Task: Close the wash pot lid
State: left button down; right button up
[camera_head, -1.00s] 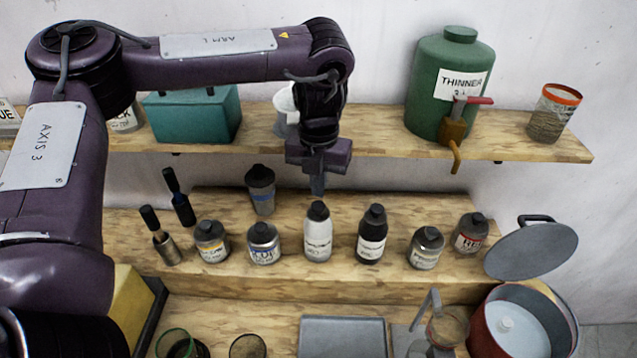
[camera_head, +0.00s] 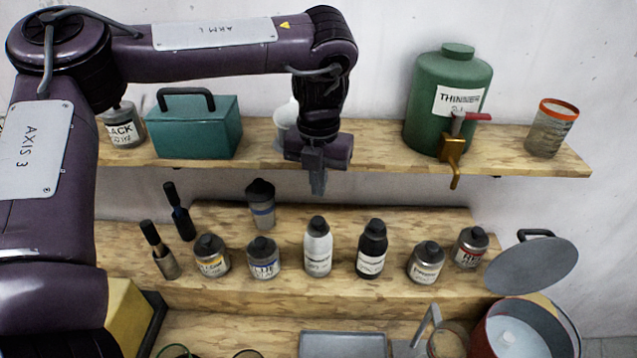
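The wash pot (camera_head: 484,340) is a red pot at the lower right, cut off by the bottom edge. Its grey round lid (camera_head: 531,266) with a dark handle stands open, tilted up above the pot's back rim. A pale disc with a knob shows inside the pot. My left gripper (camera_head: 318,188) hangs pointing down in front of the upper shelf, above the row of bottles and well left of the lid. Its fingers look close together, but their gap is not clear from this side. My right gripper is not in view.
Several bottles and jars, including a white bottle (camera_head: 318,250), line the middle step below my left gripper. A green thinner tank (camera_head: 446,105) with a tap and a teal box (camera_head: 195,128) stand on the upper shelf. A grey tray (camera_head: 342,345) lies left of the pot.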

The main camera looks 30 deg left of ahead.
aim_at(528, 267)
jog(key=k+l, duration=0.5)
jog(key=k, duration=0.2)
jog(key=k+l, duration=0.45)
jog(key=k, duration=0.2)
